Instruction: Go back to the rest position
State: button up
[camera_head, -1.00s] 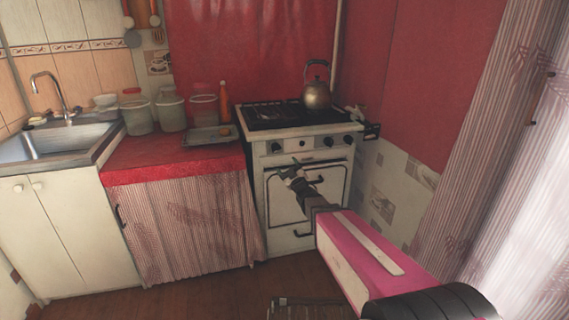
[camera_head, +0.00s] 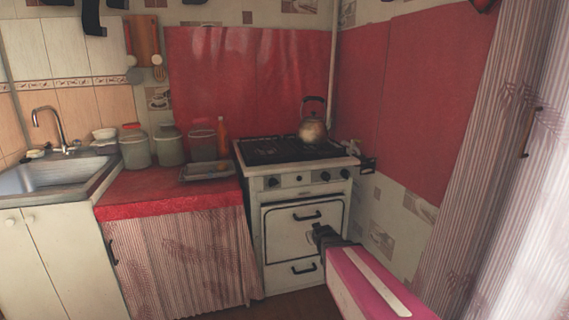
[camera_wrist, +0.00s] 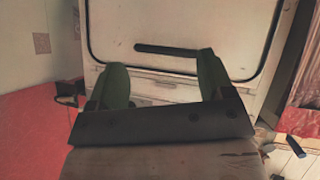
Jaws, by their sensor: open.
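My gripper (camera_head: 318,234) is in front of the white stove's oven door (camera_head: 304,216) in the head view, at the end of my pink and white arm. In the wrist view my gripper (camera_wrist: 165,85) shows two green fingers spread apart with nothing between them. The oven door (camera_wrist: 180,30) fills the upper middle of that view, and its dark bar handle (camera_wrist: 172,49) lies just beyond the fingertips. The door looks shut. I cannot tell how far the fingertips are from the handle.
A kettle (camera_head: 312,122) stands on the stove top (camera_head: 285,150). Left of the stove, a red counter (camera_head: 150,192) holds jars, a tray (camera_head: 206,171) and an orange bottle (camera_head: 222,135). A sink (camera_head: 45,175) is at far left. A striped curtain (camera_head: 490,160) hangs at right.

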jog(key=s+d+f+m+g, duration=0.1)
jog(key=s+g, duration=0.4)
jog(key=s, duration=0.5)
jog(key=s+d+f+m+g, duration=0.2)
jog(key=s+d+f+g, duration=0.2)
jog(key=s, duration=0.6)
jog(key=shift+d+m+g, duration=0.15)
jog(key=shift+m+g, duration=0.15)
jog(key=shift+g, duration=0.9)
jog(key=shift+f, duration=0.1)
